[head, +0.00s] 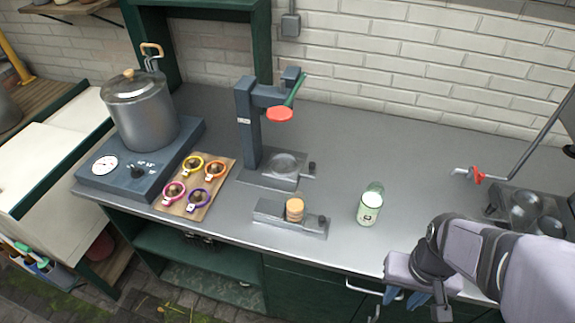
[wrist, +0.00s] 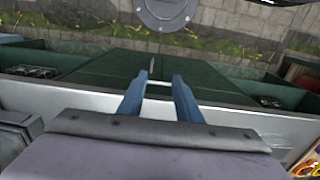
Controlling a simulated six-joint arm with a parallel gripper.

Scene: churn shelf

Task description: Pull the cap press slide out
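The cap press (head: 250,125) is a dark grey upright stand with a green lever and a red disc, at the middle of the counter in the head view. At its foot lies a flat grey slide (head: 284,164) with a round recess and a small dark knob (head: 312,168) at its right end. My gripper (head: 402,298) is low at the right, by the counter's front edge, well away from the press. In the wrist view my gripper (wrist: 160,82) has two blue fingers apart with nothing between them. The press is not in the wrist view.
In front of the press, a low grey block (head: 270,217) holds a cork-coloured stack (head: 295,209). A white-and-green jar (head: 369,206) stands between press and gripper. A board (head: 212,188) with coloured rings and a pot (head: 140,115) are left. A pipe with a red handle (head: 478,174) is right.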

